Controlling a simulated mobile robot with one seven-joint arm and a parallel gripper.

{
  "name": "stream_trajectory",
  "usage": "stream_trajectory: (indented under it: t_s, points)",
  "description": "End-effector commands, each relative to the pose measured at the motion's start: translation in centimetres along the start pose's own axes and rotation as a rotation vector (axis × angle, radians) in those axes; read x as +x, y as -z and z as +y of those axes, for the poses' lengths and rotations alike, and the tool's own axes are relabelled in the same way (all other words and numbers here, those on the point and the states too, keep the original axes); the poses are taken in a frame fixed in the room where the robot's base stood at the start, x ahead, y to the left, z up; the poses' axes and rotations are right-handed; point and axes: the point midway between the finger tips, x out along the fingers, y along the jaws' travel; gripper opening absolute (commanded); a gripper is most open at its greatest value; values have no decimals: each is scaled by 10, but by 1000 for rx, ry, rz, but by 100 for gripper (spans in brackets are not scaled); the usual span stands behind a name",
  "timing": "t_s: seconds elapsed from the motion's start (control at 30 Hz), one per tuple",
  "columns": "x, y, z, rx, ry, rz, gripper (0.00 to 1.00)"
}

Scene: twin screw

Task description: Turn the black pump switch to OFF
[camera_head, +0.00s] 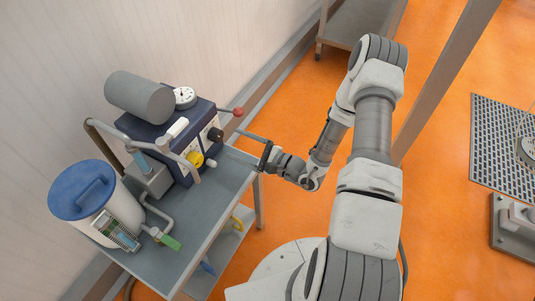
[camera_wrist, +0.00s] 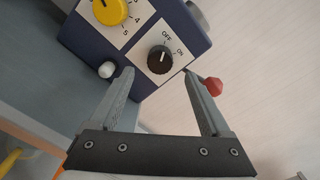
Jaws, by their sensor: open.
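The black pump switch (camera_wrist: 160,59) is a round knob on a white plate marked OFF and ON, on the face of the dark blue pump box (camera_wrist: 190,30). Its pale pointer line points roughly up toward the labels; I cannot tell exactly which mark it meets. In the head view the switch (camera_head: 215,134) is on the box's right-hand face. My gripper (camera_wrist: 158,74) is open and empty. In the wrist view its fingertips lie either side of the knob, seemingly short of it. In the head view my gripper (camera_head: 245,147) is just right of the box.
A yellow dial (camera_wrist: 110,10) and a white knob (camera_wrist: 107,69) sit beside the switch. A red ball handle (camera_wrist: 213,86) is near my right finger. The grey cart (camera_head: 215,195) also carries a blue-lidded canister (camera_head: 82,188) and pipes. Orange floor is open right of the cart.

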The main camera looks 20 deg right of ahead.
Motion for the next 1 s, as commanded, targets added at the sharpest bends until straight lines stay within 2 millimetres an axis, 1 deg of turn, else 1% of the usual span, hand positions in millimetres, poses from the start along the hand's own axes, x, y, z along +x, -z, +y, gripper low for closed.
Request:
stream_trajectory:
  t_s: [0.03, 0.2, 0.3, 0.43, 0.5, 0.63, 1.0]
  points:
    - [-14, 0, -2, 2, 2, 4, 82]
    - [-55, -1, -2, 2, 3, 4, 82]
    - [-76, 0, -1, 2, 2, 3, 82]
    - [-95, 0, -1, 1, 3, 2, 82]
    - [-102, 0, -1, 0, 1, 2, 82]
    - [-108, 0, 0, 0, 1, 0, 82]
    - [-109, 0, 0, 0, 0, 0, 82]
